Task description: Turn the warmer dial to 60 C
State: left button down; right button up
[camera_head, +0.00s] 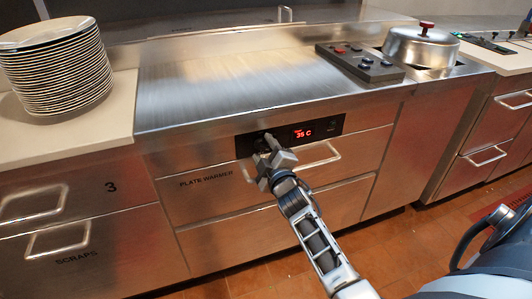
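The plate warmer's black control panel (325,128) is on the front of the steel counter, above a drawer labelled "PLATE WARMER". Its red display (303,134) reads 35 C. The warmer dial (262,143) is at the left part of the panel, mostly hidden behind my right gripper. My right gripper (269,143) reaches up to the panel at the dial; whether its fingers are closed on the dial cannot be made out. My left gripper is not in view.
A stack of plates (58,70) stands on the pale counter at the left. A black control box (360,62) and a lidded steel pot (421,47) are at the back right. Drawer handles (318,158) stick out below the panel. The steel top (220,80) is clear.

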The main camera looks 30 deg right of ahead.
jog(key=v, duration=1.2)
